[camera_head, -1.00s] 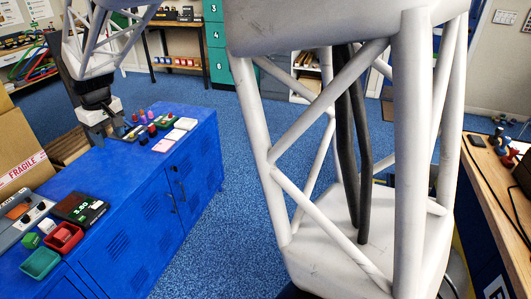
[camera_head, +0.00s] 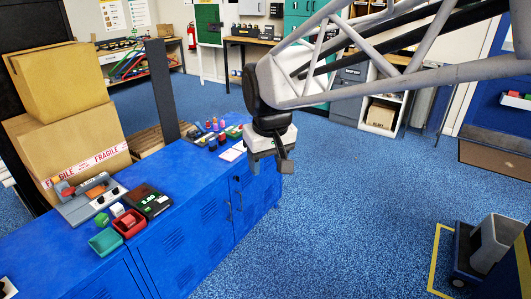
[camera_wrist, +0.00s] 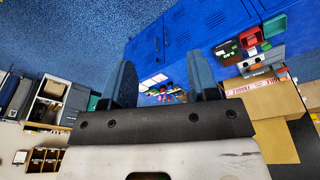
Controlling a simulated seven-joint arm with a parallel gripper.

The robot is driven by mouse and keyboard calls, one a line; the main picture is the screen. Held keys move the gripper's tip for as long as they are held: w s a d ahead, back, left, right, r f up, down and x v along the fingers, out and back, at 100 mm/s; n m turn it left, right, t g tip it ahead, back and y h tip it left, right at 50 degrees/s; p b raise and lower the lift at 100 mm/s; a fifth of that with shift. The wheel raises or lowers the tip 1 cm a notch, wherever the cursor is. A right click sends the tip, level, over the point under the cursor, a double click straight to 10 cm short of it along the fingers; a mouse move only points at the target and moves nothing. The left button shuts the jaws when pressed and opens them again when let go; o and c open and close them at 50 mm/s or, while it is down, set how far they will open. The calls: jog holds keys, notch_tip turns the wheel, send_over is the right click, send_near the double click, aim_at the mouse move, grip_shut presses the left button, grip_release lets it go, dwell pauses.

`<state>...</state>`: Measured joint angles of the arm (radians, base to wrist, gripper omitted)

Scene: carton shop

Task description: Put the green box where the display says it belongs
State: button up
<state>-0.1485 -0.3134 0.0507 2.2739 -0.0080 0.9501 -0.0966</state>
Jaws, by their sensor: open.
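The green box (camera_head: 101,219), a small cube, stands on the blue cabinet top (camera_head: 60,232) beside a white cube (camera_head: 117,210). A teal tray (camera_head: 105,241) and a red tray (camera_head: 129,222) holding a red block lie just in front. Behind them a black display unit (camera_head: 150,200) shows small digits I cannot read surely. My gripper (camera_head: 270,166) is open and empty near the cabinet's far right end, well away from the green box. In the wrist view its open jaws (camera_wrist: 163,82) have nothing between them; the trays show at upper right.
A grey device (camera_head: 90,199) with a red part sits left of the display. Large cardboard cartons (camera_head: 68,138) stand behind the cabinet. Small coloured bottles and blocks (camera_head: 215,130) crowd its far end. The cabinet top between them and the display is clear.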

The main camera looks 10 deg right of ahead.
jog(key=s+d+f+m, duration=0.1)
jog(key=s+d+f, duration=0.1)
jog(key=s, duration=0.6)
jog(key=s+d+f+m, duration=0.2)
jog(key=s+d, duration=0.3)
jog(key=s, duration=0.4)
jog(key=shift+d+f+t, duration=0.15)
jog(key=shift+f+t, duration=0.15)
jog(key=shift+f, duration=0.15)
